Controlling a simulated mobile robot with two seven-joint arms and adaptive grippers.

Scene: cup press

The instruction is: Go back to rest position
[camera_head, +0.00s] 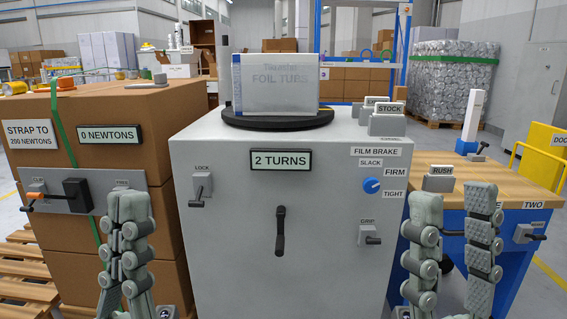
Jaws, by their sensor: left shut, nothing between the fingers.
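My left gripper (129,205) points upward at the lower left, in front of the brown carton stack (155,225). Its fingers are close together and hold nothing. My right gripper (454,200) points upward at the lower right, with its two fingers wide apart and nothing between them. It overlaps the right edge of the grey cabinet (225,240) and the front of the blue-legged bench (525,185). Neither gripper is visibly holding a handle or lever.
A wrapped foil tubs box (275,85) stands on a black turntable (250,120) on the cabinet. The cabinet front has a crank (280,232), a lock lever (199,188), a blue knob (371,185) and a grip lever (371,238). A panel with an orange-tipped handle (45,197) is on the cartons.

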